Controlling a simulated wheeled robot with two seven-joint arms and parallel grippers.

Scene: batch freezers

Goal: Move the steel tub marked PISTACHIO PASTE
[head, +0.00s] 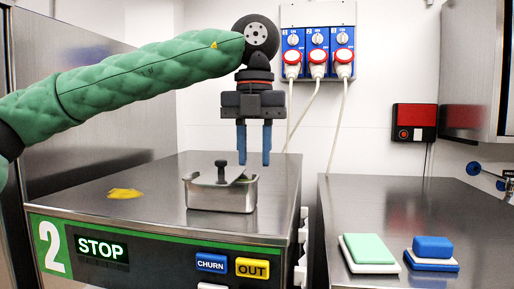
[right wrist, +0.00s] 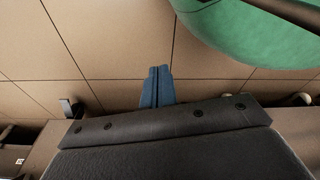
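No marking is readable on the tub. My left gripper (head: 253,161) points down just above the tub's right part, its blue fingers spread apart and nothing between them that I can make out. Whether a fingertip touches the tub is unclear. My right gripper (right wrist: 156,72) shows only in the right wrist view, its blue fingers together and empty, over the tiled floor.
Machine 2's top (head: 150,215) carries a yellow smear (head: 125,193) at left. Its front has a STOP display (head: 101,248) and buttons. The right counter (head: 390,205) holds a green-topped block (head: 368,249) and a blue-topped block (head: 432,249); its back is clear. Plugs with cables hang on the wall panel (head: 318,45).

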